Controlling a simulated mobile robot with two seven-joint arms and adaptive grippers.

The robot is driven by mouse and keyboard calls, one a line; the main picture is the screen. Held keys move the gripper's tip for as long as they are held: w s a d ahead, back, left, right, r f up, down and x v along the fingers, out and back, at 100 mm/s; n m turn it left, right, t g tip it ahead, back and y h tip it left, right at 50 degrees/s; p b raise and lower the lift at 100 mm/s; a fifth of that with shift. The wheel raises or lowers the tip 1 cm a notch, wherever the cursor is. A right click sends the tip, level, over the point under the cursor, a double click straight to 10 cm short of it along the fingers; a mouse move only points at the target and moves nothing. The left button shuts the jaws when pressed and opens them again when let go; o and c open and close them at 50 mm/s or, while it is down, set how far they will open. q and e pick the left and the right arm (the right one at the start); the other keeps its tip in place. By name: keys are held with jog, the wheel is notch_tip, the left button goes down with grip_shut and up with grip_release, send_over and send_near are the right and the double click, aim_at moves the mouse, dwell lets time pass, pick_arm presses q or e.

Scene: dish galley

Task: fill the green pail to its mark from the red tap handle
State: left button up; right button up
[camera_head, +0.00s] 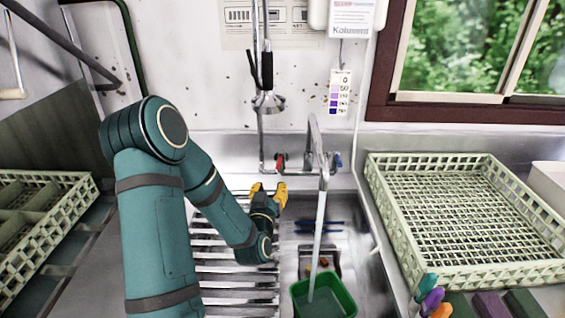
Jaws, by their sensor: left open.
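The green pail (335,291) stands in the sink at the bottom of the view, below the tap. The metal tap (316,140) has a red handle (281,161) on its left and a blue handle (338,161) on its right. A pale straight column (318,235), which looks like running water, reaches from the spout into the pail. I cannot make out the pail's mark or the water level. My left gripper (268,190), with yellow fingertips, is open and empty, just in front of and below the red handle, apart from it. My right gripper is out of view.
A slatted metal rack (225,276) lies under my left arm. A pale green dish rack (465,220) stands at the right and another (45,225) at the left. Blue items (320,227) lie behind the pail.

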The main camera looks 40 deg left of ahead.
pick_arm(q)
send_near(281, 158)
jog(key=shift+n+g, duration=0.3)
jog(key=shift+g, duration=0.1)
jog(key=x, duration=0.8)
jog(key=shift+w+a+p, duration=0.1)
jog(key=shift+p, duration=0.25)
grip_shut()
